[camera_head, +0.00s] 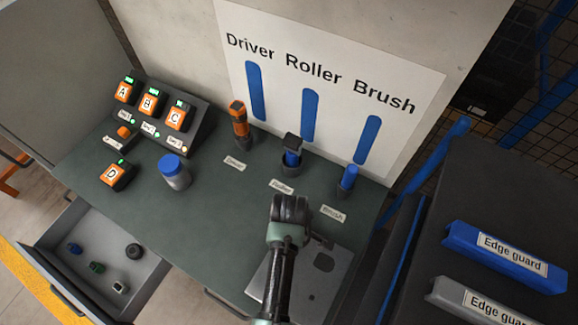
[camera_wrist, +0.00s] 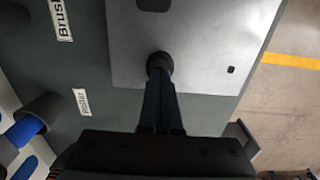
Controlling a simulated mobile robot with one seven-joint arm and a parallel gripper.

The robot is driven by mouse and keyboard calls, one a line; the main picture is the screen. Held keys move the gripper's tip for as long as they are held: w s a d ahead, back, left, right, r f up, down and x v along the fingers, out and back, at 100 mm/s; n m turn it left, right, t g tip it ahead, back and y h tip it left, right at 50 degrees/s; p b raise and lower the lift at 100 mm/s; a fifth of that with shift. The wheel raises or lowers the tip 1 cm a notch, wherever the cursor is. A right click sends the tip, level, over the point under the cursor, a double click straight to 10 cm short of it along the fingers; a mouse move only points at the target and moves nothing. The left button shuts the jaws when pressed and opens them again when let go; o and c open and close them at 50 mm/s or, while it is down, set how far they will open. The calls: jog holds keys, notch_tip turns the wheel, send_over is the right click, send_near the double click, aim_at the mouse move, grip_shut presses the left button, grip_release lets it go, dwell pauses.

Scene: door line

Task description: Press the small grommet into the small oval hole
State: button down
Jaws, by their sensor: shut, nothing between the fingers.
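A grey metal plate (camera_wrist: 205,50) lies on the bench; it also shows in the head view (camera_head: 318,290), partly behind my arm. In the wrist view, a small dark oval hole (camera_wrist: 231,69) is near its right side, and a larger dark oval (camera_wrist: 153,4) is cut off at the top edge. My gripper (camera_wrist: 161,92) is shut with no part held, its fingers reaching over the plate. A dark round piece (camera_wrist: 160,64) shows at the fingertips; I cannot tell whether it is a grommet seated in the plate. I cannot identify the small grommet for certain.
An open drawer (camera_head: 145,290) at lower left holds several small parts, including a black round one (camera_head: 134,251). Driver (camera_head: 239,120), roller (camera_head: 292,150) and brush (camera_head: 348,178) stand behind the plate. A blue-lidded jar (camera_head: 174,172) and lettered boxes are at left.

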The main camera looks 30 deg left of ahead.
jog(key=shift+f+b, duration=0.35)
jog(key=shift+f, duration=0.1)
dwell(0.4)
notch_tip(320, 180, up, 7)
jog(key=p, duration=0.7)
jog(key=shift+r+p, duration=0.1)
jog(key=shift+p, duration=0.2)
notch_tip(320, 180, up, 13)
jog(key=b, duration=0.1)
jog(key=shift+b, duration=0.4)
